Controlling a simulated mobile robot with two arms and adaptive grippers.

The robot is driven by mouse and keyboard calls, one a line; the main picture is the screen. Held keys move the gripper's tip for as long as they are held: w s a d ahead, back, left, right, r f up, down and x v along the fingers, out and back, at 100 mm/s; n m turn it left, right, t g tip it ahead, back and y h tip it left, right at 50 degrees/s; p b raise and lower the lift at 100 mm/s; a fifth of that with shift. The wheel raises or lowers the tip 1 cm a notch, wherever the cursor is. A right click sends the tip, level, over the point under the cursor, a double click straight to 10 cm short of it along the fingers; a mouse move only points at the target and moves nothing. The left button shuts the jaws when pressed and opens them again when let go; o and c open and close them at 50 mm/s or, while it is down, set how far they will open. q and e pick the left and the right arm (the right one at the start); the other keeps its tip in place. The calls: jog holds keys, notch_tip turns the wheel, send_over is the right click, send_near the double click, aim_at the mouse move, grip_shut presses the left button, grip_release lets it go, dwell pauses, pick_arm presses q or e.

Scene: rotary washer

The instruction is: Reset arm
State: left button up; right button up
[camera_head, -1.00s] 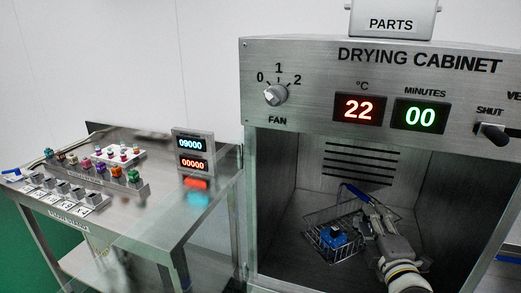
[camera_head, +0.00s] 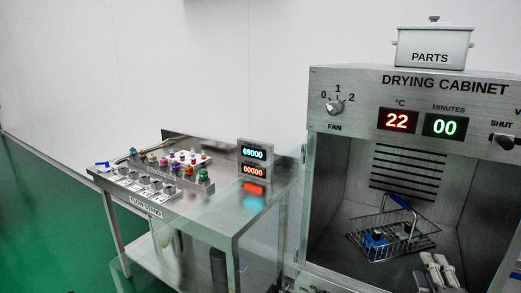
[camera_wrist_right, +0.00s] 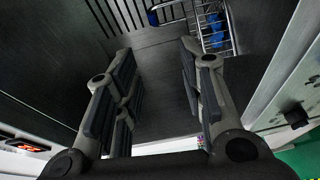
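My right gripper (camera_head: 436,271) is at the lower right of the head view, in front of the drying cabinet's opening. In the right wrist view its two fingers (camera_wrist_right: 158,90) stand wide apart with nothing between them. The wire basket (camera_head: 420,241) with a blue handle sits on the cabinet floor, apart from the gripper, with a blue part (camera_head: 376,239) inside. In the wrist view the basket (camera_wrist_right: 217,28) shows at the top, beyond the fingers. My left gripper is not in view.
The drying cabinet (camera_head: 390,118) has its front open; its display reads 22 and 00. A white PARTS pot (camera_head: 432,46) stands on top. To the left is a steel table (camera_head: 225,203) with several coloured parts and a display (camera_head: 254,160). Green floor lies free at the left.

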notch_tip(320, 180, down, 9)
jog(key=s+a+m+g, duration=0.2)
jog(key=s+m+g, duration=0.1)
jog(key=m, duration=0.1)
jog(key=s+a+f+m+g+y, duration=0.25)
jog(key=s+a+f+g, duration=0.2)
jog(key=s, duration=0.35)
jog(key=s+a+f+m+g+y, duration=0.1)
jog(key=s+a+f+m+g, duration=0.2)
jog(key=s+a+f, duration=0.3)
jog(key=s+a+f+m+g+y, duration=0.1)
jog(key=s+a+f+m+g, duration=0.3)
jog(key=s, duration=0.5)
notch_tip(320, 180, down, 27)
jog(key=n, duration=0.1)
jog(key=s+d+f+g, duration=0.1)
jog(key=s+d+f, duration=0.2)
jog(key=s+f, duration=1.3)
jog(key=shift+s+d+f, duration=0.15)
jog(key=shift+s+f, duration=0.05)
jog(key=shift+s, duration=0.45)
jog(key=shift+s+g, duration=0.1)
jog(key=shift+g, duration=0.15)
